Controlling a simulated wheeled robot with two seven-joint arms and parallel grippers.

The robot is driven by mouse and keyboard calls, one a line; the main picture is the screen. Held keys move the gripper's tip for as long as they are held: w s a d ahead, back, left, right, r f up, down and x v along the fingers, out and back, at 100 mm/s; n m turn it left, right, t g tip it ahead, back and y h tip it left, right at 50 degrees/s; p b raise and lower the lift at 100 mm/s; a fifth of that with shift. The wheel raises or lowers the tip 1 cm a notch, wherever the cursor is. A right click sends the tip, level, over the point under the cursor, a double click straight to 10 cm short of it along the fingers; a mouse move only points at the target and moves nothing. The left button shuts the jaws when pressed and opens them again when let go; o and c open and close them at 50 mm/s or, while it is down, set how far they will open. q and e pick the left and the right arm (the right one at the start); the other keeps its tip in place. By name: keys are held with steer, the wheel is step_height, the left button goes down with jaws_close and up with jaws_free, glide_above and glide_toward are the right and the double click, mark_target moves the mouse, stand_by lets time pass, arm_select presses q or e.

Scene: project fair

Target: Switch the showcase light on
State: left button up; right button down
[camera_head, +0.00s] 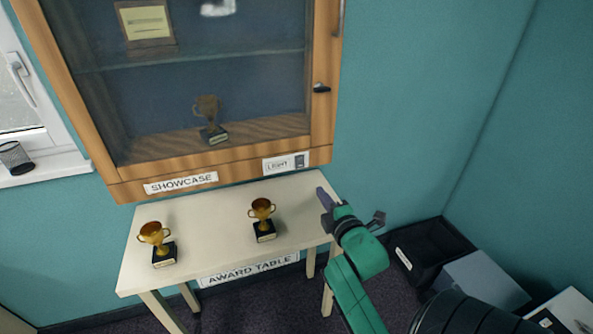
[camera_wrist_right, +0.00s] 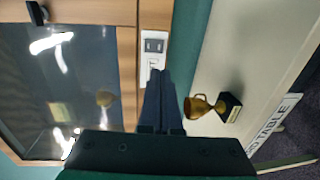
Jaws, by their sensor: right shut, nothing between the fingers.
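The showcase (camera_head: 220,165) is a wooden cabinet with a glass door, hung on the wall above the table. A LIGHT label (camera_head: 278,165) with a small dark switch (camera_head: 300,161) sits at the right end of its lower frame. The inside of the showcase looks dim. My right gripper (camera_head: 323,193) is shut and empty, below and right of the switch. In the right wrist view its fingers (camera_wrist_right: 160,78) point toward the pale switch plate (camera_wrist_right: 153,60); whether they touch it cannot be told. My left gripper is not in view.
The award table (camera_head: 205,240) below holds two gold trophies, left (camera_head: 155,243) and middle (camera_head: 263,219). A third trophy (camera_head: 210,118) stands inside the showcase. A dark door knob (camera_head: 321,88) juts out above the switch.

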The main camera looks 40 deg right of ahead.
steer(key=p, duration=0.4)
glide_toward(300, 166)
steer(key=x, duration=0.5)
steer(key=shift+w+d+r, duration=0.1)
steer(key=shift+w+d, duration=0.05)
steer(key=shift+w, duration=0.2)
steer(key=shift+w+d+f, duration=0.2)
steer(key=shift+w+f, duration=0.05)
steer(key=shift+w, duration=0.3)
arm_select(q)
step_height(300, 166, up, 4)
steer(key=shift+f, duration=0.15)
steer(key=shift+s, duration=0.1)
